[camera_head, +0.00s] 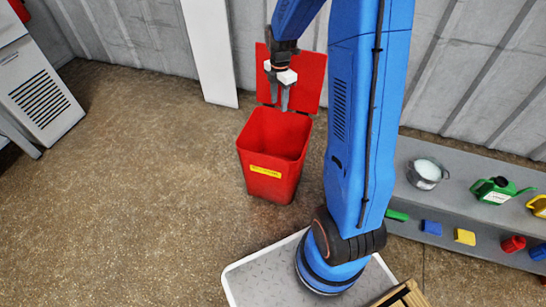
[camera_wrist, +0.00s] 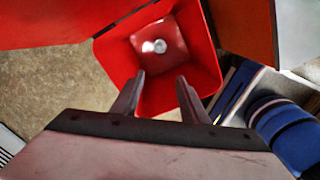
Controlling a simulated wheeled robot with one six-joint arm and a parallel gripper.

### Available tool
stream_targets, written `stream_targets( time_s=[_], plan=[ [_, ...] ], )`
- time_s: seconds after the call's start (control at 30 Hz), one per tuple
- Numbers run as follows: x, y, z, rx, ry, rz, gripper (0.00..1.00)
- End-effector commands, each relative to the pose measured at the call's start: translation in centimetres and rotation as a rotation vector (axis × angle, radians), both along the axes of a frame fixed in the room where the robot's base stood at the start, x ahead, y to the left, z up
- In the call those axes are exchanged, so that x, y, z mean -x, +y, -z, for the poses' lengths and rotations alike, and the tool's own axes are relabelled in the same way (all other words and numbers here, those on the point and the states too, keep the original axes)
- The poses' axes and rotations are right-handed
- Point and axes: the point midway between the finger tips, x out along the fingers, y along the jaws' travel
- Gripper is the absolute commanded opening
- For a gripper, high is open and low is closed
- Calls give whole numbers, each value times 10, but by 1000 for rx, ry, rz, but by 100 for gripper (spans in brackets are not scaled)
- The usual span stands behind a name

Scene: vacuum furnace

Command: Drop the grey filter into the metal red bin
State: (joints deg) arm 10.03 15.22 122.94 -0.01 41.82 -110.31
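The red metal bin (camera_head: 272,175) stands open on the floor with a yellow label on its front; its inside also shows in the wrist view (camera_wrist: 205,72). A small round light-grey thing, which looks like the grey filter (camera_wrist: 154,46), lies at the bottom of the bin in the wrist view. It is hidden in the head view. My gripper (camera_head: 280,104) is above the bin, pointing down, its fingers apart. In the wrist view the fingers (camera_wrist: 161,77) have a clear gap with nothing between them.
The bin's raised red lid (camera_head: 312,82) stands upright behind my gripper. A grey shelf (camera_head: 455,208) on the right bears a pot (camera_head: 427,174), a green can (camera_head: 497,190) and several small coloured things. A white vented cabinet (camera_head: 40,95) is at left. The left floor is clear.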

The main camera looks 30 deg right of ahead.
Motion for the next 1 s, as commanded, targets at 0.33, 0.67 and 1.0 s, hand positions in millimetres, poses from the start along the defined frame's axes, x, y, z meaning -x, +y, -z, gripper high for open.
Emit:
stream_targets(
  time_s=[0.33,0.67,1.0],
  plan=[
    [0,0,-68,1,-2,0,40],
    [0,0,-98,0,0,0,40],
    [0,0,-100,0,1,0,40]
  ],
)
